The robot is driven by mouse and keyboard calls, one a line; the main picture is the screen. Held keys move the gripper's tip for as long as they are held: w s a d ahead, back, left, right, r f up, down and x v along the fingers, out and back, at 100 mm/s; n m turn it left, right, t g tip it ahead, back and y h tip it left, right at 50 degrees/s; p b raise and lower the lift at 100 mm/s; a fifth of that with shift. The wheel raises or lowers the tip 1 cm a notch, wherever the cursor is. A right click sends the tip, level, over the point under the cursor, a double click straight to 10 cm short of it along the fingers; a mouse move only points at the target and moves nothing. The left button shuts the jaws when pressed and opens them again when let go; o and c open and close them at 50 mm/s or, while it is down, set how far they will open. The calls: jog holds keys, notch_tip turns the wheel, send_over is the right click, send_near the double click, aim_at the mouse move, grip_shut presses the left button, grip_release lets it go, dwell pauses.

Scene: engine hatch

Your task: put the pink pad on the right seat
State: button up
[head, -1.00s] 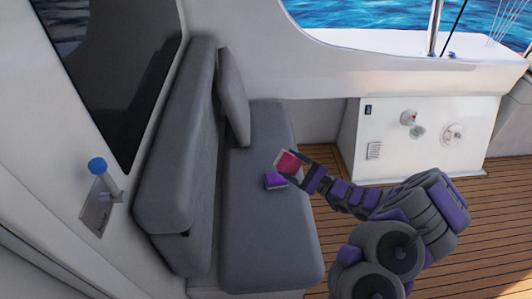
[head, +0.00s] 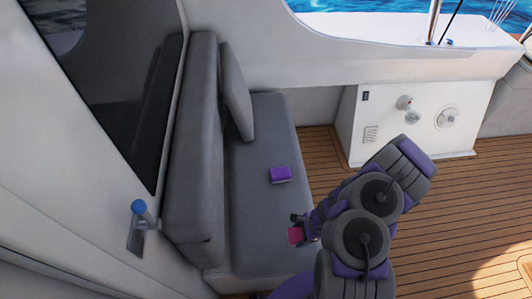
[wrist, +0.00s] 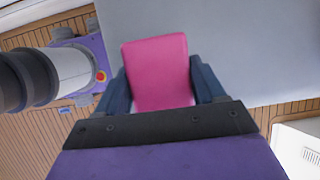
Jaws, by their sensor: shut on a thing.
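The pink pad (head: 295,236) is between the fingers of my gripper (head: 303,228), over the near right part of the grey seat (head: 258,215). In the wrist view the pink pad (wrist: 158,68) sits between both dark blue fingers of my gripper (wrist: 163,85), with the grey seat cushion (wrist: 240,40) beyond it. My gripper is shut on the pad. I cannot tell whether the pad touches the seat. A purple block (head: 280,174) lies on the middle of the seat, apart from my gripper.
A grey backrest (head: 192,140) runs along the left of the seat, with a loose grey cushion (head: 236,92) at its far end. A blue-topped lever (head: 139,215) is on the left wall. A white cabinet (head: 390,130) stands at the back right. The wooden floor (head: 460,210) is clear.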

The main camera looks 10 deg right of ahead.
jog(key=shift+s+d, duration=0.1)
jog(key=shift+d, duration=0.1)
jog(key=w, duration=0.4)
jog(key=w+f, duration=0.1)
jog(key=w, duration=0.1)
jog(key=shift+w+a, duration=0.1)
jog(key=shift+a, duration=0.05)
send_over(281, 210)
jog(key=s+d, duration=0.1)
jog(key=d, duration=0.1)
jog(key=shift+s+f, duration=0.2)
jog(key=shift+f, duration=0.05)
jog(key=shift+w+f, duration=0.1)
jog(key=shift+w, duration=0.5)
jog(key=shift+w+f, duration=0.1)
jog(key=shift+w, duration=0.1)
notch_tip(281, 210, down, 3)
jog(key=shift+s+a+f, duration=0.1)
jog(key=shift+a, duration=0.05)
jog(key=shift+c, duration=0.3)
jog(key=o, duration=1)
